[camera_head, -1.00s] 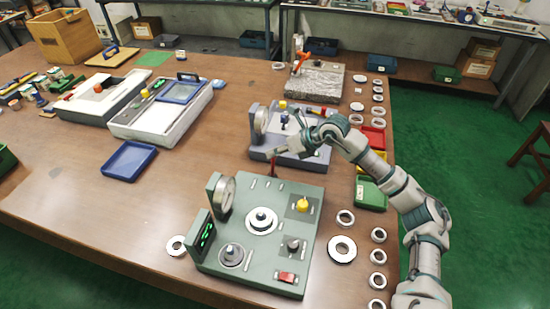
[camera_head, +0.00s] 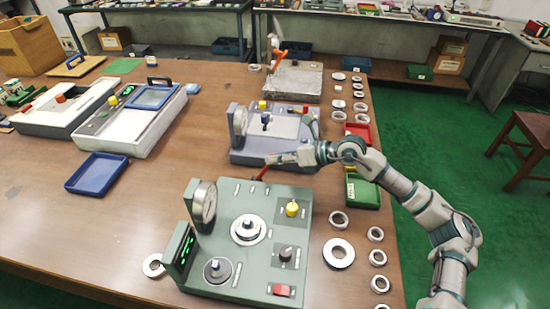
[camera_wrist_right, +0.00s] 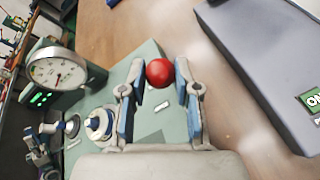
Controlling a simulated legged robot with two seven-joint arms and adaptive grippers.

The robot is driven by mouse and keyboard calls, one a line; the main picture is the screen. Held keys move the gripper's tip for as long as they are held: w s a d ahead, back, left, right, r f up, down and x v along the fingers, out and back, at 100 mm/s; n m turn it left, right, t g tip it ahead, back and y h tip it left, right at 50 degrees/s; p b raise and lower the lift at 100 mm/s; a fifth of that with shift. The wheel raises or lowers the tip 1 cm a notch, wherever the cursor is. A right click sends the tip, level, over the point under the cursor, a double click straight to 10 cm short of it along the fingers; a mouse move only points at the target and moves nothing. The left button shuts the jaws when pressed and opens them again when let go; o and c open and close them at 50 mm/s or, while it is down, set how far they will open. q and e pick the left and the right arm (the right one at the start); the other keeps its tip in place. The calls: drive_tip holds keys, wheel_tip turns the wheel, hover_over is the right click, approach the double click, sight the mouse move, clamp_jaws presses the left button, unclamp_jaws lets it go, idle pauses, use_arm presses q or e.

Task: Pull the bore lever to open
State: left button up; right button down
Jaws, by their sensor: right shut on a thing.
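The green bearing gauge station (camera_head: 265,215) stands on the near part of the table, with a dial, a lit display and a ring seated on its centre post (camera_head: 248,229). Its bore lever (camera_head: 262,173) is a short red lever at the far edge, leaning to the right. In the wrist view its red ball knob (camera_wrist_right: 159,72) sits between the fingertips. My right gripper (camera_head: 272,161) is shut on this knob, and it also shows in the wrist view (camera_wrist_right: 158,78). My left gripper is not in view.
A blue-grey station (camera_head: 245,150) stands just behind the green one, close to my right gripper. Loose rings (camera_head: 339,254) lie to the right, with a green bin (camera_head: 365,193) and a red bin (camera_head: 358,130). A blue tray (camera_head: 97,173) lies left, with bare table between.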

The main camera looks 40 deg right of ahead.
drive_tip(key=shift+f, duration=0.45)
drive_tip(key=c, duration=1)
unclamp_jaws()
drive_tip(key=shift+d, duration=0.1)
drive_tip(key=shift+o, duration=0.8)
drive_tip(key=shift+d, duration=0.2)
drive_tip(key=shift+r, duration=0.15)
drive_tip(key=v, duration=1.2)
drive_tip(key=shift+d, duration=0.15)
drive_tip(key=shift+w, duration=0.1)
